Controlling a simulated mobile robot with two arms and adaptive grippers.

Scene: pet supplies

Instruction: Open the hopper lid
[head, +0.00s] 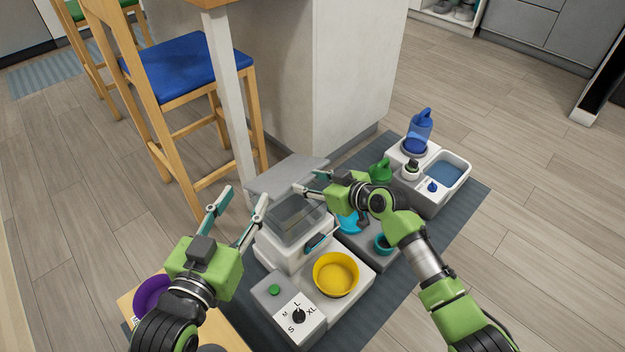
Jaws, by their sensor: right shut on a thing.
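The feeder has a white body with a see-through grey hopper (296,218) on top. Its flat grey lid (280,176) is raised at the back of the hopper, and the hopper's top looks uncovered. My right gripper (308,184) is at the lid's near right edge and shut on it; the exact contact is small and partly hidden. My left gripper (242,197) is open and empty, its fingers spread to the left of the hopper. A yellow bowl (336,274) sits in front of the feeder, beside a size dial (299,315) and a green button (274,290).
A water dispenser with a blue bottle (420,132) stands at the right on the dark mat (462,206). A green object (380,170) and a teal cup (383,244) lie between. A table leg (232,110) and a white counter (345,80) are close behind the lid.

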